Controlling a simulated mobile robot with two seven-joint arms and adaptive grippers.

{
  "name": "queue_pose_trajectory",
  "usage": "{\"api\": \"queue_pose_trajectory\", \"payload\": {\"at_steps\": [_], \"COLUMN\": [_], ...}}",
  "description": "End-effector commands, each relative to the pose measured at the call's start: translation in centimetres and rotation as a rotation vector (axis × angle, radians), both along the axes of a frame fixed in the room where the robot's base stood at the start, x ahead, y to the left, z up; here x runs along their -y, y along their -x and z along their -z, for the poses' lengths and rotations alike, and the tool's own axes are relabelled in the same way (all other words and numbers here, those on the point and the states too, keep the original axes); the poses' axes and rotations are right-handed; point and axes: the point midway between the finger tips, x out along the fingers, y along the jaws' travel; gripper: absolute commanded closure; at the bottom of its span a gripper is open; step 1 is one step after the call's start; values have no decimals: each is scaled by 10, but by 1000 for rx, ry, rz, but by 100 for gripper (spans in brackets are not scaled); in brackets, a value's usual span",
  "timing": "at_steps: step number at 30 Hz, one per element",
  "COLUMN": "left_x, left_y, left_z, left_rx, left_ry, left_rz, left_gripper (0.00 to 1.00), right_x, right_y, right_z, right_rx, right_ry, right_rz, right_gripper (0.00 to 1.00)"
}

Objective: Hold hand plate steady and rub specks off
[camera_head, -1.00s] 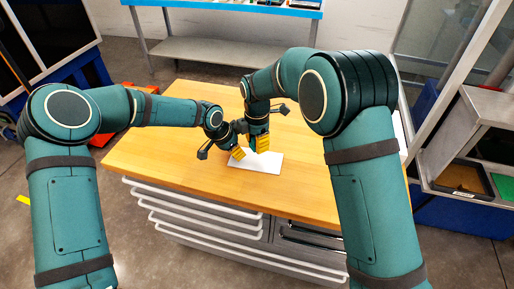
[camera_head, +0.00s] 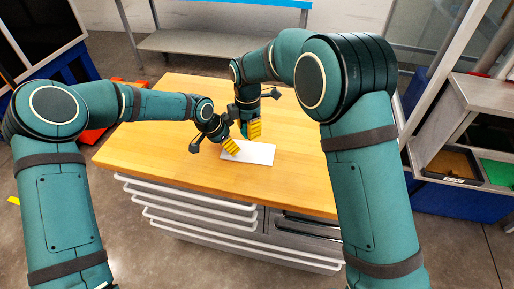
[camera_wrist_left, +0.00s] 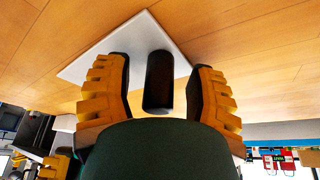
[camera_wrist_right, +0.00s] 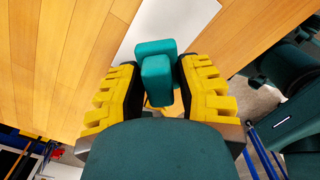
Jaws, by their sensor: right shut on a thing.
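A white plate (camera_head: 258,154) lies flat on the wooden table; it also shows in the left wrist view (camera_wrist_left: 165,32). A black cylindrical handle (camera_wrist_left: 160,80) stands between the fingers of my left gripper (camera_head: 231,147), with a gap on both sides, so that gripper is open around it. My right gripper (camera_head: 253,128) is shut on a teal block (camera_wrist_right: 157,75), held close to the plate's far edge. I cannot tell whether the block touches the plate. No specks can be made out on the plate.
The wooden tabletop (camera_head: 165,150) is clear around the plate, with white-handled drawers (camera_head: 185,205) below its front edge. A shelf unit (camera_head: 470,130) with trays stands at the right. A blue-topped bench (camera_head: 240,4) is behind.

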Motion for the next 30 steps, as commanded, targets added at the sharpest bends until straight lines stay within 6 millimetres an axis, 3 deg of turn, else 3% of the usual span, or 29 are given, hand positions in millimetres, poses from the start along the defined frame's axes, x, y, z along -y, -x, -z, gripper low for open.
{"api": "queue_pose_trajectory", "payload": {"at_steps": [10, 22, 30], "left_x": [-4, -30, -39], "left_y": [2, 17, 23], "left_z": [-11, -82, -109], "left_rx": [1, 3, 1], "left_ry": [-1, -1, 0], "left_rz": [-3, -2, 0], "left_gripper": [44, 44, 44], "right_x": [0, 0, 0], "right_y": [0, 0, 0], "right_z": [0, 0, 0], "right_rx": [0, 0, 0], "right_ry": [0, 0, 0], "right_rz": [0, 0, 0], "right_gripper": [98, 98, 98]}}
